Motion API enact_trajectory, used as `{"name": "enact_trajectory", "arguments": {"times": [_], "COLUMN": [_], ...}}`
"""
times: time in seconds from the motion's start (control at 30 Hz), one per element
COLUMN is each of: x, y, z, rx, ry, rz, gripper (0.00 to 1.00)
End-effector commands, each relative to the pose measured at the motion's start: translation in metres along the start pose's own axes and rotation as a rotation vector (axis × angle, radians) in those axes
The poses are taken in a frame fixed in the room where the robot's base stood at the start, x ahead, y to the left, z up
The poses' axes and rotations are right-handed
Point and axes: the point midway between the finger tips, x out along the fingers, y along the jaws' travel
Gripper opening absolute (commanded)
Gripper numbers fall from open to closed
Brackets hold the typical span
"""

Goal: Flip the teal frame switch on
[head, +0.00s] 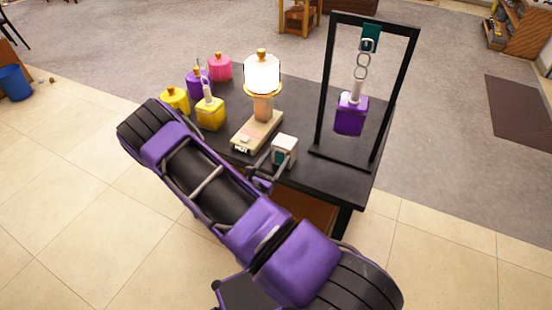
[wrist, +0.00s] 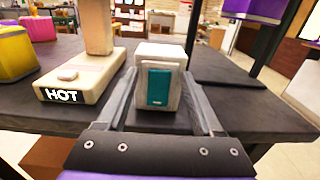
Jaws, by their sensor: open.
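The teal frame switch (wrist: 158,86) is a teal rocker set in the front of a small white box (wrist: 158,56) on the dark table. In the head view the white box (head: 284,151) stands at the table's near edge, right of the lit lamp-like device. My gripper (wrist: 158,95) is open, with one finger on each side of the box in the wrist view; I cannot tell whether they touch it. In the head view my gripper (head: 262,172) is at the box's left front, partly hidden by my arm. The switch's on or off position is unclear.
A beige base marked HOT (wrist: 72,80) stands left of the box and carries a glowing jar (head: 262,75). Yellow, purple and pink containers (head: 211,114) stand at the back left. A black frame (head: 324,90) with a hanging purple block (head: 350,115) stands at right.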

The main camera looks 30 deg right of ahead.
Motion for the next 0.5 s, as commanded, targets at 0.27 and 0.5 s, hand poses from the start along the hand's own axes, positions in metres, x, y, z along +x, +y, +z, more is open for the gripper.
{"name": "enact_trajectory", "arguments": {"times": [0.27, 0.5], "x": [0.0021, 0.0018], "y": [0.0001, 0.0001], "z": [-0.0001, -0.0001], "rx": [0.000, -0.001], "ry": [0.000, 0.000], "rz": [0.001, 0.001], "gripper": [0.68, 0.28]}}
